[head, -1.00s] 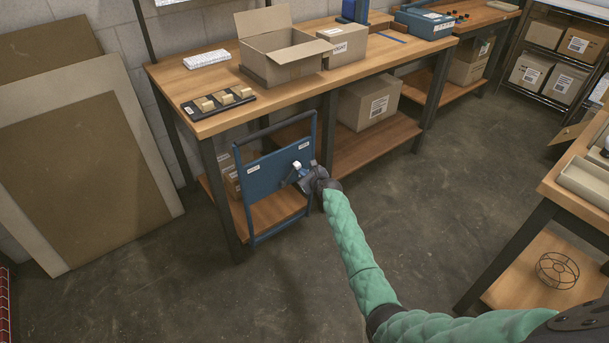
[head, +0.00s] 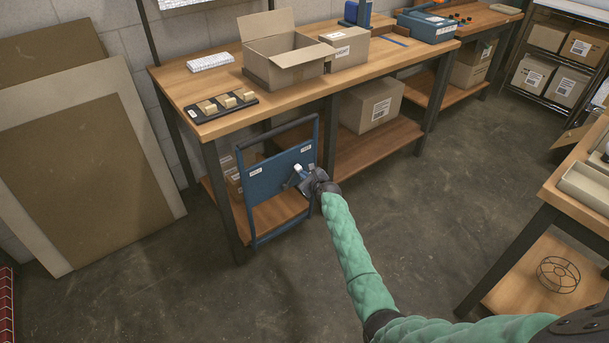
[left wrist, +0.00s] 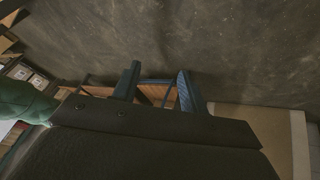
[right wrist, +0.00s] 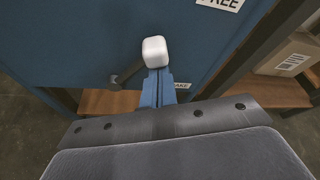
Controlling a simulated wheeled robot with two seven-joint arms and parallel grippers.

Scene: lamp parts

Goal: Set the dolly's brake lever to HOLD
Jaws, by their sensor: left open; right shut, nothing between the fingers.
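The dolly (head: 272,186) stands upright against the workbench, with a blue panel, a label on the left and one on the right. The right label reads FREE (right wrist: 220,3) in the right wrist view; the left one is too small to read. The brake lever's white knob (right wrist: 154,52) stands up and to the right of its dark pivot, leaning toward the FREE side; it also shows in the head view (head: 298,168). My right gripper (right wrist: 160,88) is shut and empty just below the knob; I cannot tell if they touch. My left gripper (left wrist: 157,83) is open and empty, outside the head view.
The workbench (head: 300,98) above carries an open carton (head: 285,62) and a black tray of blocks (head: 222,106). Its leg (head: 224,200) is close beside the dolly. Flat boards (head: 90,170) lean at the left. The floor in front is clear.

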